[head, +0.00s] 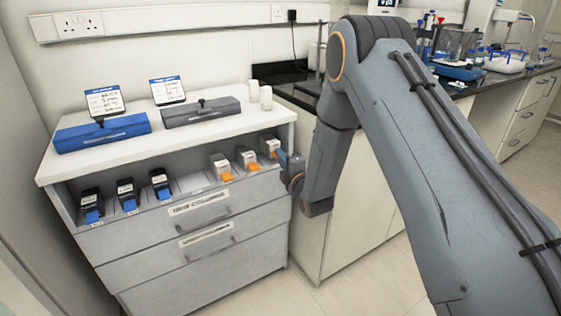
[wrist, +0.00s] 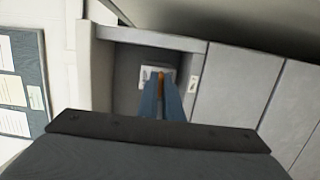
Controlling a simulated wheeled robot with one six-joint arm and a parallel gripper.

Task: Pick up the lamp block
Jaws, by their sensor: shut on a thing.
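The lamp block (head: 268,146) appears to be the white block with an orange tab at the right end of the cabinet's open shelf. In the wrist view its white face (wrist: 147,71) shows at the back of a grey bay, past my fingers. My gripper (head: 280,156) reaches in from the right at shelf height. In the wrist view my gripper's two blue-grey fingers (wrist: 162,98) are shut on the orange tab (wrist: 161,80) between them. The block still sits in its bay. Its lower part is hidden by my fingers.
Two similar white blocks with orange tabs (head: 221,167) stand to its left. Several black blocks with blue tabs (head: 126,196) stand farther left, with empty bays between. The cabinet top (head: 215,132) overhangs the shelf, carrying a blue case (head: 103,132) and a grey case (head: 200,112).

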